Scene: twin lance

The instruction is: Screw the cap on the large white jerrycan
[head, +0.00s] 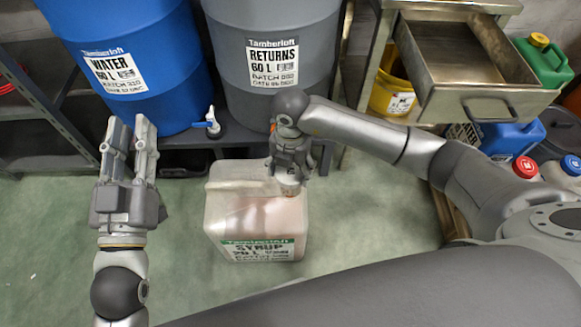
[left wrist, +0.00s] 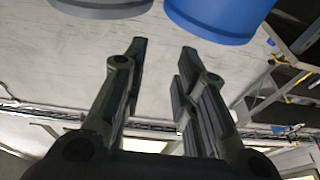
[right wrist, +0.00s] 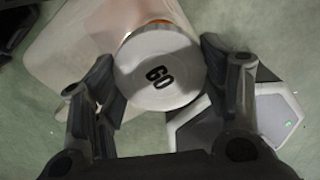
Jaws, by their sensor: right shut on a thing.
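The large white jerrycan (head: 250,215), labelled SYRUP, stands upright on the green floor in the head view. Pinkish contents show through its wall. My right gripper (head: 290,178) is over its top right corner. In the right wrist view, my right gripper (right wrist: 160,95) is shut on a round whitish cap (right wrist: 160,72) marked 60, with the jerrycan (right wrist: 85,45) behind it. An orange-brown band shows at the cap's far edge; whether the cap sits on the neck is hidden. My left gripper (head: 139,125) is raised left of the jerrycan, open and empty, also in the left wrist view (left wrist: 163,50).
A blue WATER drum (head: 130,60) with a tap (head: 212,123) and a grey RETURNS drum (head: 275,50) stand behind on a dark stand. A metal drawer (head: 465,65) juts out at the right. Other coloured cans stand at far right. Floor left of the jerrycan is clear.

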